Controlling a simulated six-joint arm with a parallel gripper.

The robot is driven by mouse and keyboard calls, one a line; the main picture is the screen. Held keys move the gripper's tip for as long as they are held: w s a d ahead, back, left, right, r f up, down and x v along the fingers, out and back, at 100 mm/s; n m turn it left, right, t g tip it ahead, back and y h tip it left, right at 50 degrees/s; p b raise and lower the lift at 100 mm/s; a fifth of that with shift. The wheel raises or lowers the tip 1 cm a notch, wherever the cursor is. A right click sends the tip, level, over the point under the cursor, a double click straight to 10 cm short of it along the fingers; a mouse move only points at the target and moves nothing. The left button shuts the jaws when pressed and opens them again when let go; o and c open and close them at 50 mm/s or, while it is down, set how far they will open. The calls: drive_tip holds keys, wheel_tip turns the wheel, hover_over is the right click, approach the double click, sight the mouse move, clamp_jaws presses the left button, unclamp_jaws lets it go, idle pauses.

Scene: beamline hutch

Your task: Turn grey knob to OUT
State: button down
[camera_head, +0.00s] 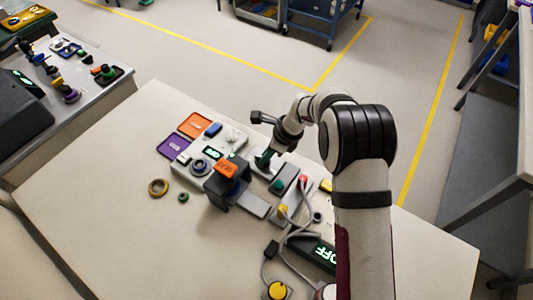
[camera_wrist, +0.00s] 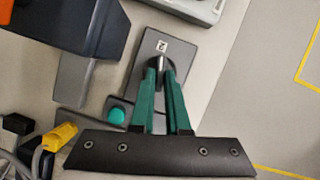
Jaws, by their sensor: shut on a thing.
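The grey knob (camera_wrist: 160,65) shows in the wrist view as a pale bar between my fingertips, above a dark round base. It stands on a grey plate (camera_wrist: 187,52), with a small white label (camera_wrist: 162,46) just beyond it; I cannot read the label surely. My gripper (camera_wrist: 161,72), with green fingers, is shut on the knob, and the fingers hide part of it. In the head view my gripper (camera_head: 264,158) reaches down to the same plate from the upper right, and the knob itself is hidden there.
A teal button (camera_wrist: 117,115) is close by my fingers. A dark box with an orange top (camera_head: 226,168) stands to the left. Cables (camera_head: 290,225), a yellow plug (camera_wrist: 60,137) and an OFF display (camera_head: 325,253) lie nearer the front. The table's left part is mostly clear.

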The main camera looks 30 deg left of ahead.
drive_tip(key=shift+n, duration=0.3)
drive_tip(key=n, duration=0.1)
drive_tip(key=n+g, duration=0.1)
drive_tip(key=n, duration=0.1)
drive_tip(key=shift+w+h, duration=0.2)
drive_tip(key=shift+h, duration=0.1)
drive_tip(key=n, duration=0.2)
drive_tip(key=n+g+h, duration=0.1)
drive_tip(key=shift+w+a+n, duration=0.1)
drive_tip(key=shift+a+n, duration=0.1)
drive_tip(key=shift+n, duration=0.2)
drive_tip(key=n, duration=0.2)
drive_tip(key=n+g+h, duration=0.1)
drive_tip(key=n, duration=0.1)
drive_tip(key=shift+w+a+h, duration=0.1)
drive_tip(key=shift+a+h, duration=0.1)
drive_tip(key=shift+h, duration=0.1)
drive_tip(key=shift+n+h, duration=0.3)
drive_tip(key=shift+n, duration=1.1)
drive_tip(key=c, duration=0.9)
unclamp_jaws()
drive_tip(key=shift+a, duration=0.1)
